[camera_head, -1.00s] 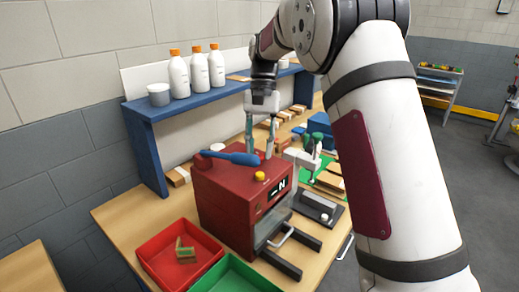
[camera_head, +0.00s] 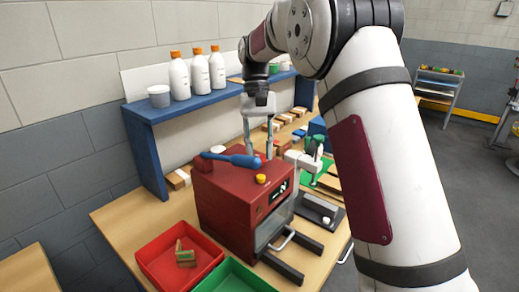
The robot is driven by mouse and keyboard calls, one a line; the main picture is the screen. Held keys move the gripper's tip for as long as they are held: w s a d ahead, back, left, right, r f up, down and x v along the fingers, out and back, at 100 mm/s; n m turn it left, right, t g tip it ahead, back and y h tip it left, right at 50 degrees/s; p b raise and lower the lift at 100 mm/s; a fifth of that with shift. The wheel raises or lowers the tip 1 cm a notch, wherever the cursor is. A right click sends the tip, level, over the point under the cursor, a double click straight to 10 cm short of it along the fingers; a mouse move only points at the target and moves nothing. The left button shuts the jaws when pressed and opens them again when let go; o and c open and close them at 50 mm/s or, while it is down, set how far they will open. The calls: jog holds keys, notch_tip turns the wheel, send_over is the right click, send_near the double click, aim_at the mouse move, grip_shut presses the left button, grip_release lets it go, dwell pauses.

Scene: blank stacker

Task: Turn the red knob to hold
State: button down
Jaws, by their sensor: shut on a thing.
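The red machine box (camera_head: 225,202) stands on the wooden bench, with a dark label panel showing a white mark like an N on its front. My gripper (camera_head: 258,153) points down at the back of the box's top, its two fingers a little apart around the small red knob (camera_head: 263,157). The knob is mostly hidden by the fingers and the blue-handled tool, so its pointing direction cannot be read.
A blue-handled tool (camera_head: 238,159) lies on the box top, close to my fingers. A red tray (camera_head: 155,262) with small blocks and a green tray (camera_head: 232,275) stand in front. A blue shelf (camera_head: 150,112) with bottles is behind. A white clamp-like device (camera_head: 300,160) stands right.

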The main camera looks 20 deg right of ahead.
jog(key=c, duration=1.2)
grip_release()
jog(key=shift+c, duration=0.2)
jog(key=shift+r, duration=0.1)
jog(key=v, duration=0.7)
jog(key=shift+r, duration=0.15)
